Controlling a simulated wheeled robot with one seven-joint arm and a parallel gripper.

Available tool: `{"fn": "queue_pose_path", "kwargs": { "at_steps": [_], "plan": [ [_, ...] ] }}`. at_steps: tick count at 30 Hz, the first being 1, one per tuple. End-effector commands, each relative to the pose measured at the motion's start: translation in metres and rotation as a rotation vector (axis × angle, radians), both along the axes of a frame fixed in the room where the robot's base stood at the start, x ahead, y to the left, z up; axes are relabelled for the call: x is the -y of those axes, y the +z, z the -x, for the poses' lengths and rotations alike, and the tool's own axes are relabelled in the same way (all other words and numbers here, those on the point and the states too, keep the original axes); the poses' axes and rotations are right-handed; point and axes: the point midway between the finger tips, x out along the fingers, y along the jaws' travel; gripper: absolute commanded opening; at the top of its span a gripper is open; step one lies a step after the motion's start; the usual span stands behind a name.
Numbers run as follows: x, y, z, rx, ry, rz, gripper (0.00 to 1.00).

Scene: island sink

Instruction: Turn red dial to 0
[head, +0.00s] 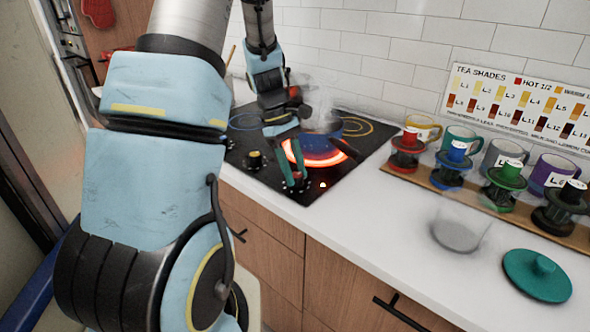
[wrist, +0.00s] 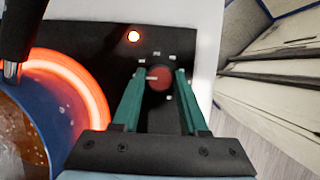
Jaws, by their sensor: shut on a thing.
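The red dial (wrist: 158,78) is on the black cooktop (wrist: 90,25) in the wrist view, with small white marks around it and a pale pointer line on its left side. My gripper (wrist: 160,74) has its two teal fingers on either side of the dial and is shut on it. In the head view my gripper (head: 296,187) reaches down to the cooktop's front edge, and its fingers hide the dial. The burner (head: 300,150) beside it glows orange-red. A small indicator light (wrist: 134,36) near the dial is lit.
A blue pot (wrist: 22,130) stands on the glowing burner, close to my gripper, with its dark handle (wrist: 12,65) sticking out. Another knob (head: 254,160) is to the left. Mugs, colored spools and a teal lid (head: 537,275) are on the right counter.

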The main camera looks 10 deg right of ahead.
Motion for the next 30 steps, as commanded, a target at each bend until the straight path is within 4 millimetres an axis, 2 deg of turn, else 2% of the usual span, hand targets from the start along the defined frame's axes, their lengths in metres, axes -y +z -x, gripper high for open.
{"fn": "queue_pose_path", "kwargs": {
  "at_steps": [17,18,25,30],
  "plan": [
    [-0.0006,0.0,-0.0008,0.002,0.033,0.0,0.0],
    [-0.0006,-0.0001,-0.0008,0.002,0.033,0.0,0.47],
    [-0.0004,-0.0001,-0.0003,0.001,0.031,-0.001,0.73],
    [-0.0003,-0.0001,0.0,0.0,0.03,0.0,0.73]
  ]
}}
